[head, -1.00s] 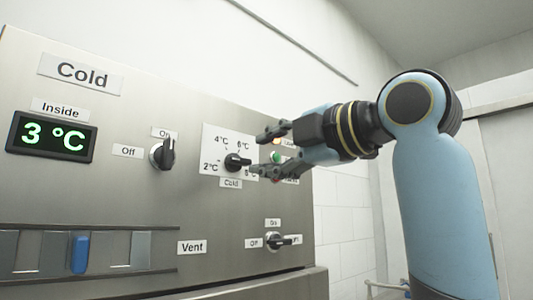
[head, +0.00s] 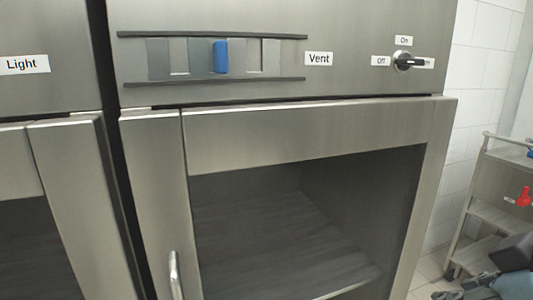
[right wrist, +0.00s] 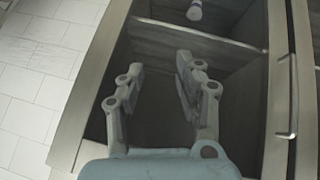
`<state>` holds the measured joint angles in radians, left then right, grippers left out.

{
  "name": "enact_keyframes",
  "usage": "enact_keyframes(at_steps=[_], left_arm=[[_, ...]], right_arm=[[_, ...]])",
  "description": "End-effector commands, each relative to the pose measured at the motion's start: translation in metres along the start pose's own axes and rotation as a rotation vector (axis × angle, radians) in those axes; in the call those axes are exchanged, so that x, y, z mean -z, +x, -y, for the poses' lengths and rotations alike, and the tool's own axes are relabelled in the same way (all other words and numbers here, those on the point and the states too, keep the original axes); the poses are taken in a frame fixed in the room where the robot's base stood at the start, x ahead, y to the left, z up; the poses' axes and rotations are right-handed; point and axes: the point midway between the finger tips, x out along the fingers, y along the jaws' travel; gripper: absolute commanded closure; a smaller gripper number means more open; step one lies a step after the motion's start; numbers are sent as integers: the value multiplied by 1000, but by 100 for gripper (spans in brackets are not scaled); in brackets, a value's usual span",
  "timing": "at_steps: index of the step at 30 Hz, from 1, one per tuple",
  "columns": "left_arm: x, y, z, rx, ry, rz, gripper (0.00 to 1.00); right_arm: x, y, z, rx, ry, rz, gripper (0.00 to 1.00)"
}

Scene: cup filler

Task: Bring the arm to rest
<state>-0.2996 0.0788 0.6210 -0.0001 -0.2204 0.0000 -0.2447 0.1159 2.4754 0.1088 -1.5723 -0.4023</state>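My right gripper (right wrist: 158,72) is open in the right wrist view, with its two fingers apart and nothing between them. It is in front of the steel cabinet's dark glass door (right wrist: 240,85); I cannot tell the exact gap. In the head view, dark grey and blue parts at the lower right corner look like my right arm, cut off by the edge. My left gripper is in neither view.
The cabinet door (head: 310,135) has a handle (head: 175,275) at its left. Above it are a vent slider (head: 221,57) and a knob (head: 405,61). A small white item (right wrist: 194,12) shows through the glass. A shelved cart (head: 490,180) stands right; tiled floor lies beside the cabinet.

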Motion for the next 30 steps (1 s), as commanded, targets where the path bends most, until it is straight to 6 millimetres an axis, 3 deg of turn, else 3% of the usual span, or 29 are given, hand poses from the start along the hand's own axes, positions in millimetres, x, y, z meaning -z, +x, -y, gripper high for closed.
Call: enact_keyframes(at_steps=[1, 3, 11, 12, 17, 23, 26, 30], left_arm=[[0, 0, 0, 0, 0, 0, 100], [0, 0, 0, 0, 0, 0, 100], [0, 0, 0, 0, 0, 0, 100], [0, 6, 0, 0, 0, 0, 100], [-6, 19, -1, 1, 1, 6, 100], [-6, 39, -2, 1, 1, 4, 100], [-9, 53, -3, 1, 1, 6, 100], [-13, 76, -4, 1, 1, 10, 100]], right_arm=[[-28, 3, 10, 11, 61, 62, 65], [-59, 4, 22, 15, 145, 134, 65], [-160, -8, 58, -12, 398, 370, 65], [-165, 14, 58, -11, 396, 365, 65], [-198, 76, 68, -5, 399, 388, 65], [-262, 160, 89, 2, 406, 423, 65], [-312, 208, 108, 8, 412, 450, 65], [-405, 270, 146, 19, 420, 494, 65]])
